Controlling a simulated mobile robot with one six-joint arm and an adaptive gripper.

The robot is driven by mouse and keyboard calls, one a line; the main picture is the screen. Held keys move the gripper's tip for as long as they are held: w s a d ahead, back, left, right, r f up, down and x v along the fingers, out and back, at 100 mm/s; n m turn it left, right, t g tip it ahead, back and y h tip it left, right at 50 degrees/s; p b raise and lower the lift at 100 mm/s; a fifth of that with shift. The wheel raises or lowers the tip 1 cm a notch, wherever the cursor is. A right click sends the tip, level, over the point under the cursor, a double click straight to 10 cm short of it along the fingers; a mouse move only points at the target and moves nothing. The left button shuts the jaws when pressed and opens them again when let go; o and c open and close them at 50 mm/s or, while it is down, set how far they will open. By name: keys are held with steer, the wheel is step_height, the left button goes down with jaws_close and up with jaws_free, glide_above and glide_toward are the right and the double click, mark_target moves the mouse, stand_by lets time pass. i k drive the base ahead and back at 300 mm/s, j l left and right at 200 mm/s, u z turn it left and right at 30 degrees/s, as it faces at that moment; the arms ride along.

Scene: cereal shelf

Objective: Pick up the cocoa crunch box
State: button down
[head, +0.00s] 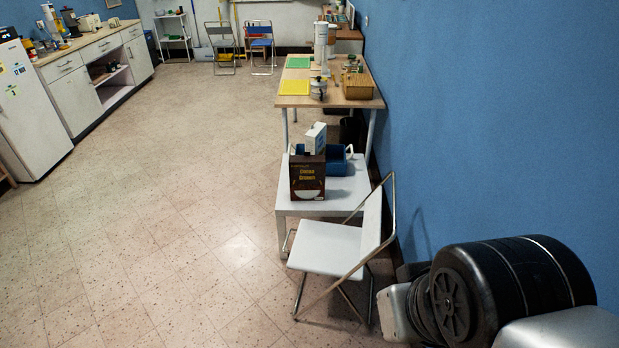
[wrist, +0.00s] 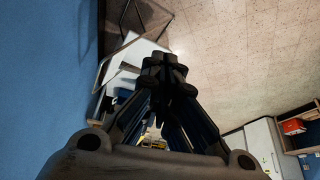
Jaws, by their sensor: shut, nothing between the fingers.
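The cocoa crunch box (head: 307,177) is dark brown with a white bowl picture. It stands upright near the front edge of a small white table (head: 346,192) in the head view. A white and blue carton (head: 316,139) and a blue bin (head: 336,160) are just behind it. My gripper (wrist: 163,68) is shut and empty in the wrist view, apart from the box. The head view does not show its fingers. I cannot make out the cocoa crunch box in the wrist view, where my gripper covers much of the middle.
A white folding chair (head: 331,248) stands right in front of the small table. A wooden table (head: 316,101) with items on it stands behind. The blue wall (head: 480,110) runs along the right. Open tiled floor (head: 160,220) lies to the left.

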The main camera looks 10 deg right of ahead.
mark_target(307, 180)
steer(key=i+j, duration=0.35)
steer(key=j, duration=0.15)
steer(key=i+j, duration=0.4)
steer(key=j, duration=0.15)
steer(key=i+j+z, duration=0.1)
steer(key=i+j, duration=0.45)
steer(key=i+j+z, duration=0.1)
steer(key=i+j, duration=0.5)
steer(key=i+j+z, duration=0.1)
steer(key=i+j, duration=0.45)
steer(key=j, duration=0.15)
steer(key=i+l, duration=0.7)
steer(key=i+z, duration=0.05)
